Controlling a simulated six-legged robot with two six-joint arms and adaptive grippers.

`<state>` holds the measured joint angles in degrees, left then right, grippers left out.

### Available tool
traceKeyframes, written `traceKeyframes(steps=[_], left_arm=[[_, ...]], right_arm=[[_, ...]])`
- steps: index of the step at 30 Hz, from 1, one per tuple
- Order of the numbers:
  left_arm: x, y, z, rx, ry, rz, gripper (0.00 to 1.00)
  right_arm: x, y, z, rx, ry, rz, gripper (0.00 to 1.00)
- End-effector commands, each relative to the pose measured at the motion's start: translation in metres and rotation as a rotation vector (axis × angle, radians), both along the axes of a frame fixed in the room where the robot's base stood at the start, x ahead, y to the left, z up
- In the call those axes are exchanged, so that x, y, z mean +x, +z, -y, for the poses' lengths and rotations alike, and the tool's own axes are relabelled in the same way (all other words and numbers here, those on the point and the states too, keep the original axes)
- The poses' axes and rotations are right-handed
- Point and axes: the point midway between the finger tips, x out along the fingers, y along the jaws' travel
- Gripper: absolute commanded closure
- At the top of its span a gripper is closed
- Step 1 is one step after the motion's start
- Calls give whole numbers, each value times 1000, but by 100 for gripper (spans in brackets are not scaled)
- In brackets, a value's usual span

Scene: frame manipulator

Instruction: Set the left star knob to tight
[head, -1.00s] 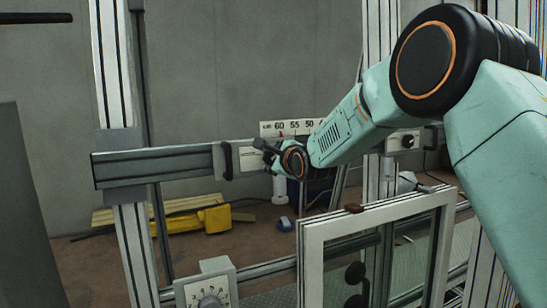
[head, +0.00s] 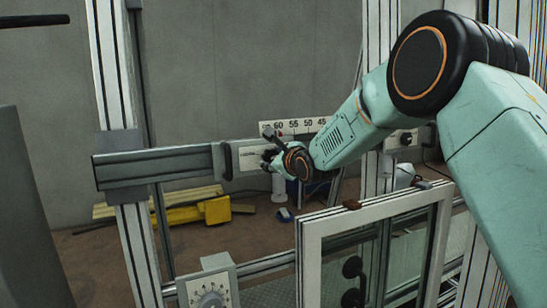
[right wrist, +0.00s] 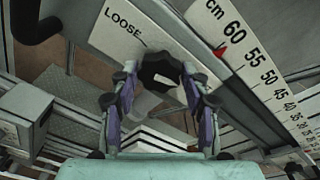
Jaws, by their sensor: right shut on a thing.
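The left star knob (right wrist: 160,72) is black with a pale mark and sits on a light plate (right wrist: 125,28) lettered LOOSE. In the right wrist view, a line runs from LOOSE towards the knob. My right gripper (right wrist: 158,78) has its fingertips on both sides of the knob and is shut on it. In the head view my right gripper (head: 270,155) is at the plate on the crossbar (head: 160,163), and its fingers and wrist hide most of the knob. Any TIGHT lettering is hidden or out of view. My left gripper is not in view.
A centimetre scale (head: 300,126) runs behind the knob; a red pointer (right wrist: 219,50) shows beside it. A black handle (head: 227,161) is just left of the plate. A framed window (head: 310,260) stands below my right arm. A dial box (head: 208,288) is at the bottom.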

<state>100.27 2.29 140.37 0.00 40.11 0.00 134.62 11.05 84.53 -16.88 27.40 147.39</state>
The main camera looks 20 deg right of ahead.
Motion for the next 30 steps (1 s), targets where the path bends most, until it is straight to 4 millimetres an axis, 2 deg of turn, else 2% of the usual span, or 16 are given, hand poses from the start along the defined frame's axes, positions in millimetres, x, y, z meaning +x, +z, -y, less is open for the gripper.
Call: traceKeyframes(steps=[5, 6, 13, 23, 30], left_arm=[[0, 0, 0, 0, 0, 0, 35], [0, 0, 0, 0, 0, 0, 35], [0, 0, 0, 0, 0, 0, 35], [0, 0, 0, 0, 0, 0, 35], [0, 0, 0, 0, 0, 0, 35]], right_arm=[[0, -1, 0, 3, -2, -3, 85], [0, -1, 0, 3, -2, -3, 51], [0, -1, 0, 1, -1, -2, 31], [-1, 0, 0, 0, 0, 0, 30], [-20, 5, 1, 1, 0, -1, 30]])
